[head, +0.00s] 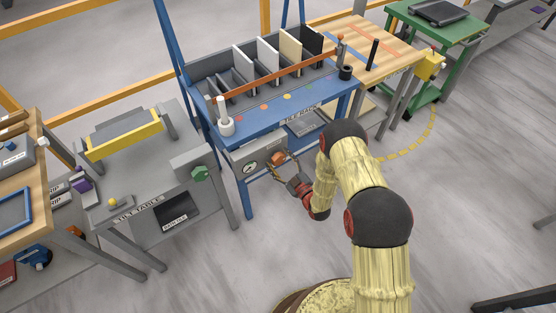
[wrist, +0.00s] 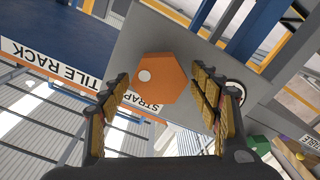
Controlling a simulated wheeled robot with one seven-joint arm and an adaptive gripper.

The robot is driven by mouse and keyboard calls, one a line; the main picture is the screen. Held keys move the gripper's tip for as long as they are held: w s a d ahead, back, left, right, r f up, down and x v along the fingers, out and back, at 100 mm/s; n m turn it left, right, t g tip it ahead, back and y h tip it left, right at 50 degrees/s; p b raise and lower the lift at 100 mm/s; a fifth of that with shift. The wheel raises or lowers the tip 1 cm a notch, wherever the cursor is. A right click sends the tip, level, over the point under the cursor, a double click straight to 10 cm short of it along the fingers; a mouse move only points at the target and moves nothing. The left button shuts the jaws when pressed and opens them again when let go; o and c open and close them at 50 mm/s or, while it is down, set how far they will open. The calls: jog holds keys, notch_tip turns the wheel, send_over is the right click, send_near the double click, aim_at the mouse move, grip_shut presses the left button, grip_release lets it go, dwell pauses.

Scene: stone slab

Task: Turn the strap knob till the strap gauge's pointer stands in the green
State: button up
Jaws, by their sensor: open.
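The strap knob (head: 278,158) is an orange, many-sided knob on a grey panel under the front of the tile rack. In the wrist view the knob (wrist: 168,80) has a white dot on its face and a partly covered STRAP label beside it. My gripper (head: 281,173) is open in front of the panel. In the wrist view my gripper's fingers (wrist: 161,85) stand on either side of the knob, with gaps showing. The strap gauge (head: 250,168) is a round white dial left of the knob. Its pointer is too small to read, and a finger mostly hides it in the wrist view.
The blue tile rack (head: 282,115) holds upright tiles and has an orange strap (head: 280,80) across it. The grey tilt table (head: 135,205) with a green knob (head: 200,173) stands to the left. A wooden table (head: 365,50) is at the right. Floor is open in front.

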jog(key=shift+w+a, duration=0.3)
jog(key=shift+w, duration=0.15)
jog(key=c, duration=1.1)
jog(key=shift+c, duration=0.4)
